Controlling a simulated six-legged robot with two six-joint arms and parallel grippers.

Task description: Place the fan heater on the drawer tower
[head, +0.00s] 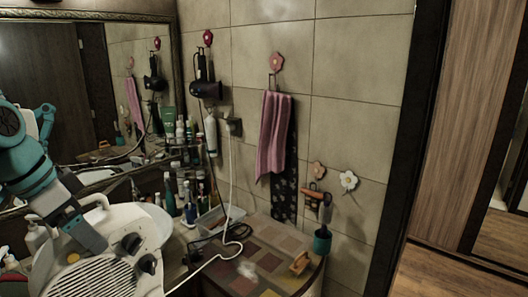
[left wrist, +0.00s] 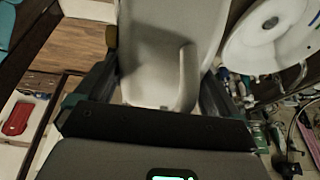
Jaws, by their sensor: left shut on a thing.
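The fan heater (head: 118,275) is white, with a slotted grille and two dark knobs, at the lower left of the head view. My left gripper (head: 92,238) is shut on it from above. In the left wrist view the pale heater body (left wrist: 160,60) fills the space between the fingers of my left gripper (left wrist: 152,95). What looks like the drawer tower (head: 245,282) has a patchwork-coloured top, right of the heater; its front is mostly out of frame. The heater is apart from it. My right gripper is not in view.
A white basin (left wrist: 278,40) lies beside the heater. Several bottles (head: 185,195) stand behind it. A white cord (head: 225,256) and a wooden brush (head: 299,263) lie on the patchwork top, with a clear tray (head: 212,221) behind. A pink towel (head: 272,135) hangs on the wall.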

